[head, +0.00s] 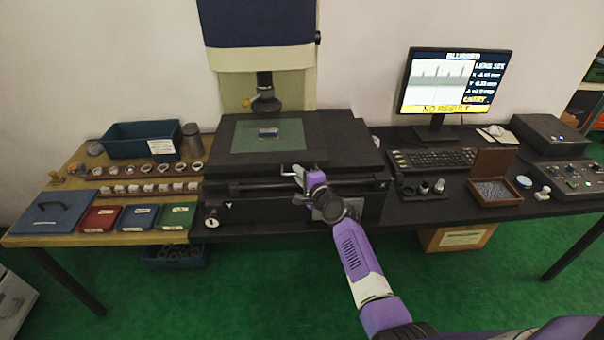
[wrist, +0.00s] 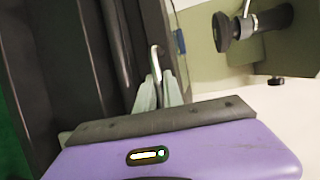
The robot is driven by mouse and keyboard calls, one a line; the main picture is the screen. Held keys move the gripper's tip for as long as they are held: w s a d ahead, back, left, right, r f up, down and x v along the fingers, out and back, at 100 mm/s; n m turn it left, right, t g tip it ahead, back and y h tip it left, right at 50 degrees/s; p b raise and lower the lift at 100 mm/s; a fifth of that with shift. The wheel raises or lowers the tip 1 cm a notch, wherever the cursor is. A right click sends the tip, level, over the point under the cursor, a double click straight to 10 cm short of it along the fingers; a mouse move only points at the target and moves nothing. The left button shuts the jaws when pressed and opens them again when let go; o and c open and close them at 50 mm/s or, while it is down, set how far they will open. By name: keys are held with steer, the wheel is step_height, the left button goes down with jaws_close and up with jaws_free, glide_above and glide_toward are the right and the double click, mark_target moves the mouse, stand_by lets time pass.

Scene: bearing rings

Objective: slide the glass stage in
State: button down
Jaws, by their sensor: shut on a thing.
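The glass stage is a greenish glass plate (head: 285,143) set in a wide black stage frame (head: 345,140) on the measuring machine. A small grey part (head: 268,132) lies on the glass under the lens (head: 265,95). A thin metal handle (head: 287,175) stands at the front edge of the stage. My gripper (head: 300,175) is at this handle, at the front middle of the stage. In the wrist view my gripper's pale fingers (wrist: 160,92) are closed around the bent metal handle (wrist: 155,58). The fingers hide the handle's lower part.
A monitor (head: 455,82) reads "BLURRED" and "NO RESULT". A keyboard (head: 432,160) and an open wooden box (head: 494,180) stand right of the machine. On the left are a blue bin (head: 140,139), rows of rings and coloured boxes.

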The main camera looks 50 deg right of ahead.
steer(key=shift+w+a, duration=0.15)
steer(key=shift+a, duration=0.05)
steer(key=c, duration=1.7)
jaws_free()
steer(key=shift+c, duration=0.2)
steer(key=v, duration=0.7)
steer(key=shift+s+p, duration=0.4)
steer(key=shift+a, duration=0.1)
